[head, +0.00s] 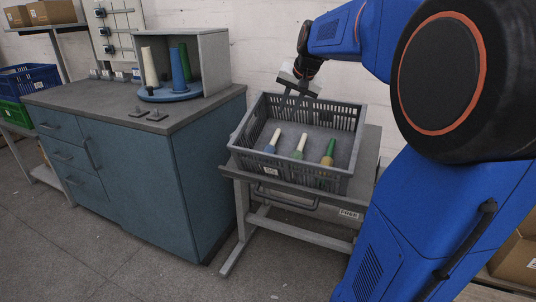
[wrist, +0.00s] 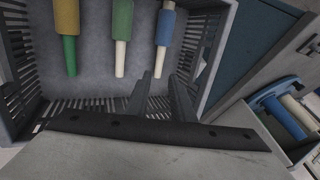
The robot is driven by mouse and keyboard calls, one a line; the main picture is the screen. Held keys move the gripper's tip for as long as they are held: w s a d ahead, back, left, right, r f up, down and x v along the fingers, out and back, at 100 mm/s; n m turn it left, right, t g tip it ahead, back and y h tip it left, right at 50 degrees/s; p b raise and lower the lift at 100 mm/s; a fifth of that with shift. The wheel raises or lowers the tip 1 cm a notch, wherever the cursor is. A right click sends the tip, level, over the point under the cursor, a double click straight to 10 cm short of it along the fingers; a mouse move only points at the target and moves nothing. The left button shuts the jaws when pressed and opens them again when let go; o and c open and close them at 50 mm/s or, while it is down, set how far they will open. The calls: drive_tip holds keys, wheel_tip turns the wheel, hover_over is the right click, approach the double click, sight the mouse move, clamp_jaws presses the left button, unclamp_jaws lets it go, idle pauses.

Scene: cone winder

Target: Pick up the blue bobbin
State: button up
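The blue bobbin (head: 270,148) lies in the grey crate (head: 283,174), leftmost of three bobbins in the head view, its pale bare end pointing to the back wall. In the wrist view the blue bobbin (wrist: 165,28) is at upper right, blue winding at the top and pale end toward my fingers. My gripper (head: 296,95) is above the crate's back part. In the wrist view my gripper (wrist: 163,77) has its two fingers apart with nothing between them, short of the bobbin's pale end.
A green-wound bobbin (wrist: 122,20) lies beside the blue one, and a yellow-wound bobbin with a green end (wrist: 67,18) lies beyond it. Slatted crate walls surround them. A blue-grey cabinet (head: 130,165) at left carries a blue holder (head: 170,94) with upright cones.

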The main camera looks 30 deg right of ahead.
approach(275, 139)
drive_tip(key=x, duration=0.9)
drive_tip(key=shift+w+r, duration=0.1)
clamp_jaws()
